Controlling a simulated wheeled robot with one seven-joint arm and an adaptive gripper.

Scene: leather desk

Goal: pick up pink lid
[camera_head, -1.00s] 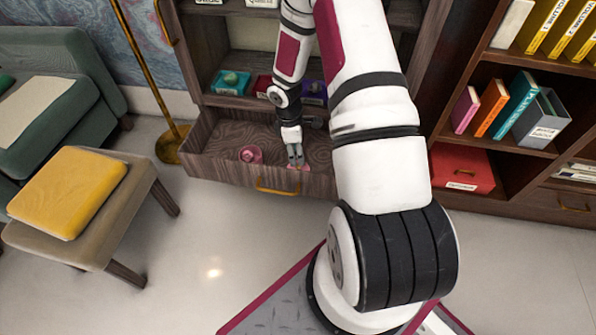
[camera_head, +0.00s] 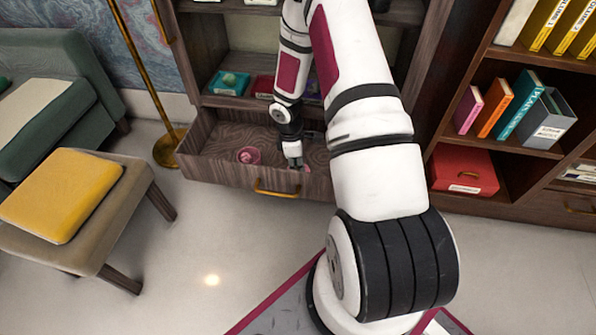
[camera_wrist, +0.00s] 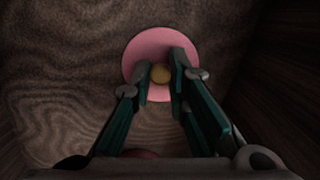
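The pink lid (camera_wrist: 133,57) is a round disc with a small gold knob (camera_wrist: 160,74), seen in the wrist view. My gripper (camera_wrist: 160,72) has one finger on each side of the knob, with the tips close against it, and appears shut on it. In the head view the lid (camera_head: 306,168) shows as a bit of pink beside my gripper (camera_head: 295,164), inside the open drawer near its front wall. My gripper hides most of the lid there. I cannot tell whether the lid rests on the drawer floor.
The open wooden drawer (camera_head: 215,168) has walls close around my gripper. A pink round container (camera_head: 248,155) stands to the left in it. Shelves above hold a teal box (camera_head: 229,82). A red box (camera_head: 463,170) is in the right bookcase. A yellow-cushioned stool (camera_head: 62,193) stands left.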

